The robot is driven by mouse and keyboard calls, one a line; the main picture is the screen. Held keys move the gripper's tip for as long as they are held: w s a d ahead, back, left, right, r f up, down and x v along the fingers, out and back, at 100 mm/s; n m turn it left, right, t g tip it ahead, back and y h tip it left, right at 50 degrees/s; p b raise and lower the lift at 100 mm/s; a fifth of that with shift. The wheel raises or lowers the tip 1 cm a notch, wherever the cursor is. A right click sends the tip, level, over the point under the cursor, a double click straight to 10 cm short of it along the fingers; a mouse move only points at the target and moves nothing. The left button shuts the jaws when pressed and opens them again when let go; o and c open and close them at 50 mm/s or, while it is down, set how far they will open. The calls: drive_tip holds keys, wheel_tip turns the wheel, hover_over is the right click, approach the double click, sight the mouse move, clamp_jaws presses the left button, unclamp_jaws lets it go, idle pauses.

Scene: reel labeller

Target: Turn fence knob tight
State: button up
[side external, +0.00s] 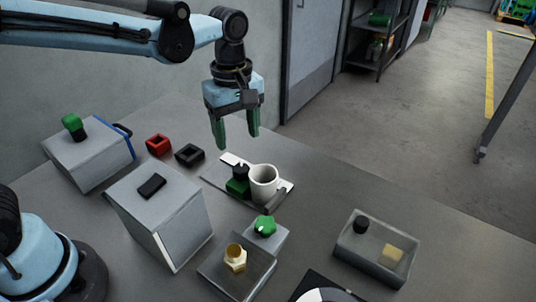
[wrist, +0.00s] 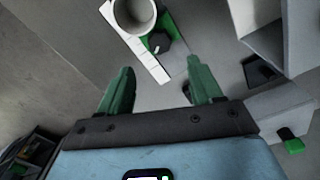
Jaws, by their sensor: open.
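A black knob (side external: 240,171) sits on a green block (side external: 237,188), which I take to be the fence, beside a white cup-like cylinder (side external: 263,184) on a flat plate with a white strip (side external: 234,160). In the wrist view the black knob (wrist: 159,43) is beyond my fingertips, close to the cylinder (wrist: 133,14) and the white strip (wrist: 150,63). My gripper (side external: 237,140) is open and empty, pointing down above the knob and apart from it. Its two green fingers also show in the wrist view (wrist: 160,66). Whether the knob is tight cannot be seen.
A grey box with a black top piece (side external: 151,187) stands left of the plate. A green star knob (side external: 265,226) and a brass fitting (side external: 235,258) stand in front. Red (side external: 158,145) and black (side external: 190,155) square pieces lie behind.

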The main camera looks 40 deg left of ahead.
sight(240, 166)
drive_tip(key=shift+r, duration=1.9)
drive_tip(key=shift+f, duration=6.3)
